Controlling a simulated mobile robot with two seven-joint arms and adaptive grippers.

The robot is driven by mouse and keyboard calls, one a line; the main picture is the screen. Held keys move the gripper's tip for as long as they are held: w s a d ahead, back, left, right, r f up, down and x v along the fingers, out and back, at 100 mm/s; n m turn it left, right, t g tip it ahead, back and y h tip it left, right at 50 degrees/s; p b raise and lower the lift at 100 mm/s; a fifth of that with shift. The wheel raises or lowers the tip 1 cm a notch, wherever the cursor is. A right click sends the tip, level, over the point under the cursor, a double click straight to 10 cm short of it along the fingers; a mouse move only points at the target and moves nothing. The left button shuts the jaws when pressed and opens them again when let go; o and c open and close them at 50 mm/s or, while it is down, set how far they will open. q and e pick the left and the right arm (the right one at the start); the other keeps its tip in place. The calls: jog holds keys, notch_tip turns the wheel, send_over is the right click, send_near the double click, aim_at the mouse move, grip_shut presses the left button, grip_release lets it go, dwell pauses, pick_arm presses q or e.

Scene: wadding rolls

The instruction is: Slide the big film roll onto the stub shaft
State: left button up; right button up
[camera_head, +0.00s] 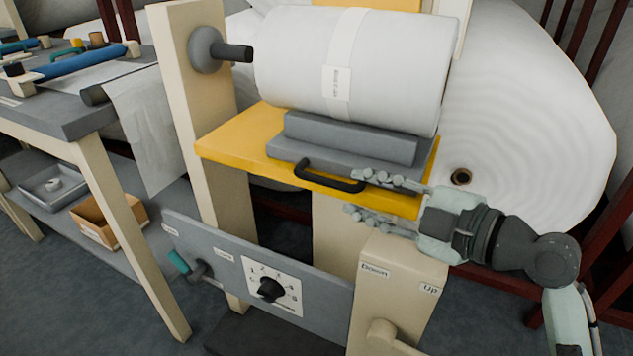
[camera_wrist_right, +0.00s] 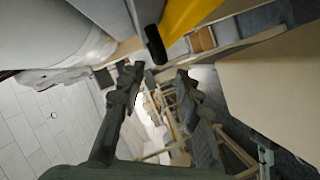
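The big white film roll (camera_head: 350,65), with a paper band around it, lies on a grey cradle (camera_head: 350,137) on a yellow platform (camera_head: 240,135). The dark stub shaft (camera_head: 236,53) sticks out from a round grey flange on the cream post, just left of the roll's left end; the roll is not on it. A black handle (camera_head: 330,181) is on the cradle's front. My right gripper (camera_head: 352,192) is open and empty, its fingertips close to the handle's right end. The handle (camera_wrist_right: 155,45) shows just beyond the fingertips in the right wrist view. My left gripper is out of view.
A control panel (camera_head: 222,262) with a dial and a teal-handled knob sits below. A cream box (camera_head: 400,285) labelled Down and Up stands under my gripper. A workbench (camera_head: 75,110) is at left. A huge white roll (camera_head: 530,130) stands behind at right.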

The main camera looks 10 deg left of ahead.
aim_at(342, 187)
jog(key=x, duration=0.6)
jog(key=shift+w+p, duration=0.15)
jog(key=shift+p, duration=0.25)
jog(key=shift+w+a+f, duration=0.2)
jog(key=shift+w+a, duration=0.05)
jog(key=shift+a, duration=0.2)
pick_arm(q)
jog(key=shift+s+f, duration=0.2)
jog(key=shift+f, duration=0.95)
pick_arm(e)
jog(key=shift+c, duration=0.2)
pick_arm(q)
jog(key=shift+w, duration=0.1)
pick_arm(e)
grip_shut()
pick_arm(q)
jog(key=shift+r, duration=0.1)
